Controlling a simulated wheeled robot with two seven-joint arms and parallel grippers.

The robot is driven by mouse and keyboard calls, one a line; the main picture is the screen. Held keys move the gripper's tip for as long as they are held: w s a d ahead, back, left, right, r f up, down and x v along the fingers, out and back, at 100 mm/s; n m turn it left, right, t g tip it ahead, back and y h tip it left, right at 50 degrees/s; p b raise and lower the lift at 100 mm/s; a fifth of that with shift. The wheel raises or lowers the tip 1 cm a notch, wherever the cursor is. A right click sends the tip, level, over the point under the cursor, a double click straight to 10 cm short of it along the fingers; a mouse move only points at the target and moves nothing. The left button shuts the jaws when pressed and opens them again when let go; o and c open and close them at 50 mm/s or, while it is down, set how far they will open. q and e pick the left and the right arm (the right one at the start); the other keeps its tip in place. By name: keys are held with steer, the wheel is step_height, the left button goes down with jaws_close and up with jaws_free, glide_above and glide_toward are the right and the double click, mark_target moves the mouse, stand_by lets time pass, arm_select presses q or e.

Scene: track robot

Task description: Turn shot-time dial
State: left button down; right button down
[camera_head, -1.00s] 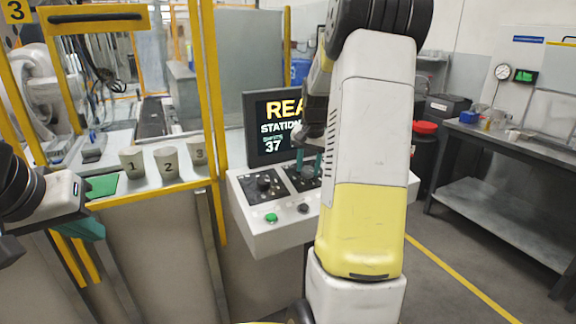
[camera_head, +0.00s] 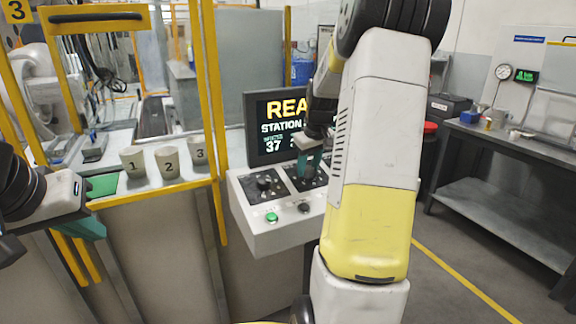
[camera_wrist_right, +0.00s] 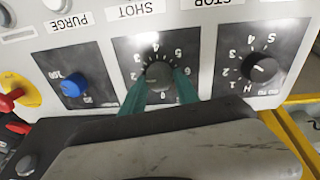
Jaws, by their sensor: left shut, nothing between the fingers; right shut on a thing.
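The shot-time dial (camera_wrist_right: 158,75) is a round grey knob on a black square plate with white numbers, under a SHOT label that appears upside down in the right wrist view. My right gripper (camera_wrist_right: 158,90) has its teal fingers on either side of this knob and is shut on it. In the head view the right gripper (camera_head: 308,165) reaches down to the console (camera_head: 262,238), and its fingers partly hide the dial. My left gripper (camera_head: 92,228) is shut and empty at the left, by the yellow-edged counter.
A second dark dial (camera_wrist_right: 262,68) and a blue knob (camera_wrist_right: 72,85) flank the gripped one. A red-and-yellow control (camera_wrist_right: 12,98) is at the left edge. A screen (camera_head: 275,128) stands behind the console. Numbered cups (camera_head: 167,162) stand on the counter to the left.

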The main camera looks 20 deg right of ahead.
mark_target(311, 182)
steer(key=shift+n, duration=0.6)
steer(key=c, duration=0.9)
jaws_free()
steer(key=v, duration=0.7)
steer(key=shift+r, duration=0.4)
